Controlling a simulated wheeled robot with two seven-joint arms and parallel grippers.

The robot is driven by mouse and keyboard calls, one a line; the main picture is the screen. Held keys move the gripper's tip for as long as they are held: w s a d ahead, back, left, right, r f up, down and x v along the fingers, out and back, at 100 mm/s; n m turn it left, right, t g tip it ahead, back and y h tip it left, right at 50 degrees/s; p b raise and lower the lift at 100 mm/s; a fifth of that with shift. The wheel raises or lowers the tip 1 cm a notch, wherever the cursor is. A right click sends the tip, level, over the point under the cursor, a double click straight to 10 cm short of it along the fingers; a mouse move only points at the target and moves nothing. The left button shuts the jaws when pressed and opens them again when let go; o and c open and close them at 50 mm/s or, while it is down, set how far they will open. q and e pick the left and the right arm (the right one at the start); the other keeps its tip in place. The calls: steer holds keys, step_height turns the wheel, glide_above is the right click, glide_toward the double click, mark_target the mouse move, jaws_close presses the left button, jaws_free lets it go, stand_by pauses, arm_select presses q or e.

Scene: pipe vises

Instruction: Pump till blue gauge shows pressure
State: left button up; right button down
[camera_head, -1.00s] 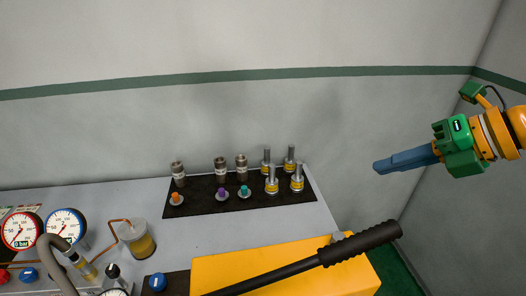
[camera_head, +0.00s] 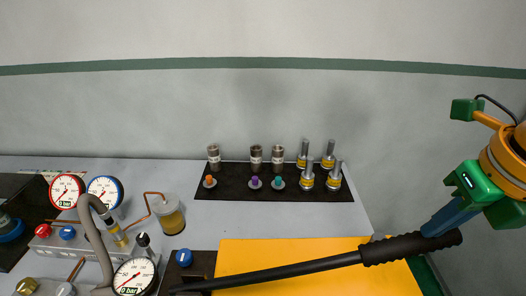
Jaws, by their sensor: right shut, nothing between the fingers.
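The blue-rimmed gauge (camera_head: 105,191) stands at the left beside a red-rimmed gauge (camera_head: 67,190). Its needle is too small to read surely. The yellow pump (camera_head: 300,252) sits at the front, with a long black handle (camera_head: 280,270) running up to the right to a ribbed grip (camera_head: 410,247). My right gripper (camera_head: 436,228) is shut and empty, its blue fingers pointing down-left at the end of the grip. They overlap the grip in the picture; I cannot tell whether they touch it. My left gripper is out of view.
A black-rimmed gauge (camera_head: 135,278) reading "0 bar" stands at the front left, near a grey hose and blue knob (camera_head: 184,257). A fluid jar (camera_head: 169,215) stands behind. A black mat (camera_head: 240,180) holds several fittings.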

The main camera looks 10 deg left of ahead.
mark_target(443, 241)
steer(key=shift+d, duration=0.1)
steer(key=shift+d+f+b, duration=0.1)
steer(key=shift+f+b, duration=0.65)
steer(key=shift+f, duration=0.15)
steer(key=f+b, duration=0.1)
steer(key=d+f+b, duration=0.1)
steer(key=f+b, duration=0.1)
steer(key=shift+d+f, duration=0.1)
steer(key=shift+f, duration=0.2)
steer(key=shift+w, duration=0.1)
